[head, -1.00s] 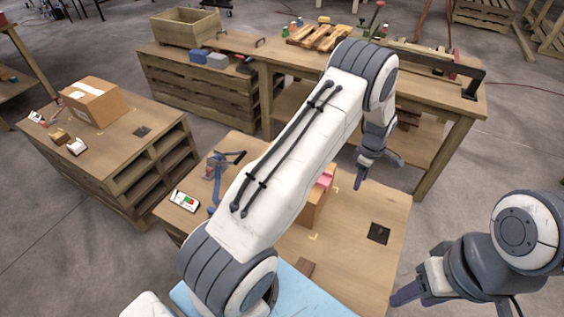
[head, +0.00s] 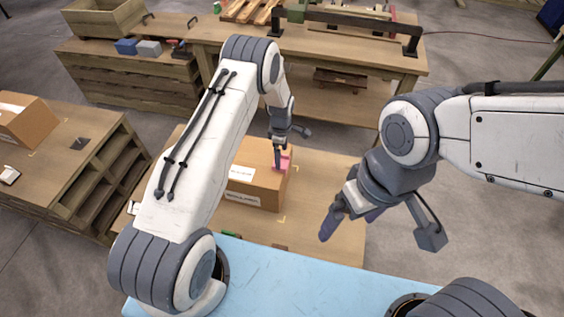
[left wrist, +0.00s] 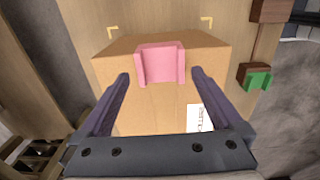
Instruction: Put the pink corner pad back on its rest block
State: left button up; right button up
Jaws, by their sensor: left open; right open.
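The pink corner pad (left wrist: 160,62) sits over the top edge of a cardboard box (left wrist: 150,105) in the left wrist view. My left gripper (head: 278,164) is open over the box. In the left wrist view its two fingers (left wrist: 160,82) stand on either side of the pad, apart from it, with the pad just beyond the tips. A bare brown block (left wrist: 270,10) and one holding a green pad (left wrist: 256,78) are at the right. My right gripper (head: 350,226) is open and empty.
The box stands on a wooden table (head: 325,190) with yellow corner marks. A light blue surface (head: 290,275) lies in front. A workbench (head: 330,55) stands behind, and a cabinet with another box (head: 25,120) is at the left.

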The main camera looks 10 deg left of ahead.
aim_at(282, 164)
pick_arm(q)
jog(key=shift+d+f+p, duration=0.1)
jog(key=shift+f+p, duration=0.2)
jog(key=shift+f, duration=1.3)
jog(key=c, duration=1.2)
jog(key=shift+r, duration=0.1)
